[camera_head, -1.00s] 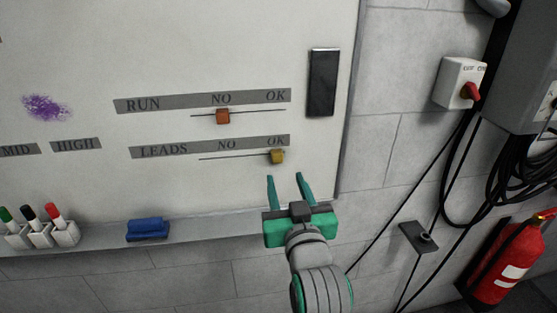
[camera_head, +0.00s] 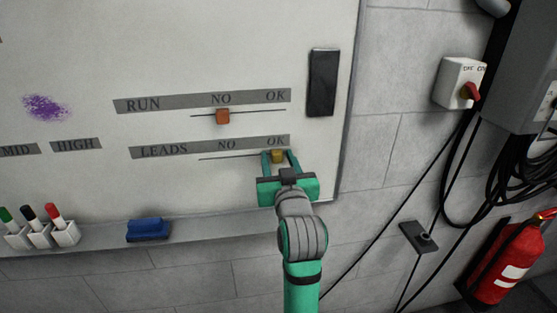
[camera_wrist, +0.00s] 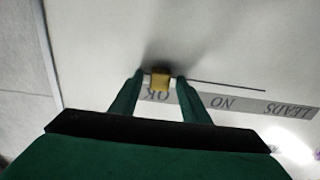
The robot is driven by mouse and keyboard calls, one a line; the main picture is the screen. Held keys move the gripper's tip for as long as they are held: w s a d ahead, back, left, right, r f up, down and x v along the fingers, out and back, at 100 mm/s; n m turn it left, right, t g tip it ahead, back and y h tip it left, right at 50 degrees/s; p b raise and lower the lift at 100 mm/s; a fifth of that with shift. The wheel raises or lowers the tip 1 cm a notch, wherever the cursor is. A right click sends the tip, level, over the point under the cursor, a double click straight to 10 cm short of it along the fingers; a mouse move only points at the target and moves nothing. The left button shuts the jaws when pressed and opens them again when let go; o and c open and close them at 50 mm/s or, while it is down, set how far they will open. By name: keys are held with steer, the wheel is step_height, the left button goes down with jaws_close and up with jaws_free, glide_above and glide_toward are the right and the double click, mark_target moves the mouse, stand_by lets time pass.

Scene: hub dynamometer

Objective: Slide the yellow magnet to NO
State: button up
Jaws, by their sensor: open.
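The yellow magnet (camera_head: 277,156) sits at the OK end of the LEADS line on the whiteboard (camera_head: 80,180). It also shows in the wrist view (camera_wrist: 160,80), between my fingertips. My gripper (camera_head: 279,157) is open, with one finger on each side of the magnet; whether either finger touches it I cannot tell. The NO label (camera_head: 227,144) of the LEADS strip is to the left of the magnet in the head view. In the wrist view the labels appear upside down, with NO (camera_wrist: 222,103) to the right.
An orange magnet (camera_head: 222,116) sits under NO on the RUN line above. A black rectangle (camera_head: 322,82) is at the board's right edge. A blue eraser (camera_head: 148,230) and several markers (camera_head: 40,232) are on the ledge below. The LEADS line left of the yellow magnet is clear.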

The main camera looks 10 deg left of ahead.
mark_target(226, 157)
jaws_close()
steer(key=s+a, duration=0.1)
steer(key=a, duration=0.3)
steer(key=s+a, duration=0.2)
steer(key=a, duration=0.2)
steer(key=s+a, duration=0.2)
steer(key=a, duration=0.2)
steer(key=shift+s, duration=0.1)
jaws_free()
steer(key=shift+a, duration=0.15)
steer(key=shift+d, duration=0.2)
